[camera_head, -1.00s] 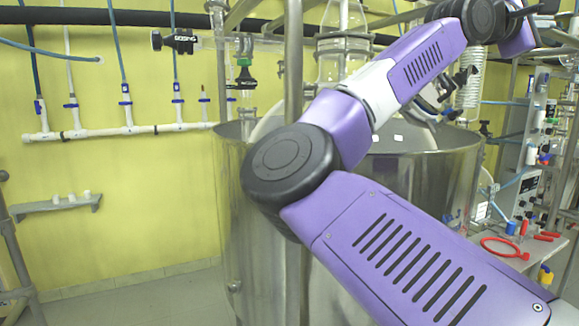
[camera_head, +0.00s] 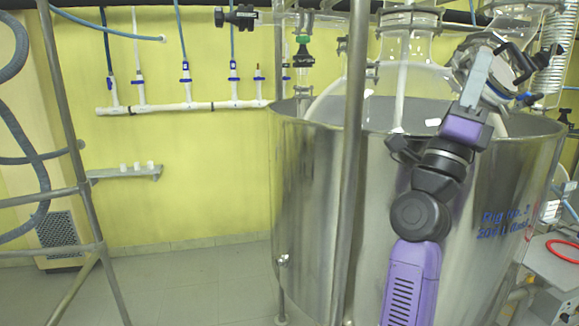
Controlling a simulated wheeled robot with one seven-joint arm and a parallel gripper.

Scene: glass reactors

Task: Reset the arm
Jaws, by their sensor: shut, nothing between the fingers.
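My purple and black arm rises from the bottom, right of centre, in front of the steel vessel. It is folded close, with its elbow low against the view of the vessel wall. My gripper (camera_head: 486,46) is at the top end of the arm, pointing up, shut and empty. It overlaps the view of the glass and clamp fittings over the vessel. Its fingertips are hard to tell from those fittings, and I cannot tell how near they are.
The big steel vessel (camera_head: 315,200) with glassware (camera_head: 410,75) fills the right half. A metal post (camera_head: 352,180) stands before it. A pipe frame (camera_head: 75,160) with hoses is at left. A red ring (camera_head: 565,251) lies at far right.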

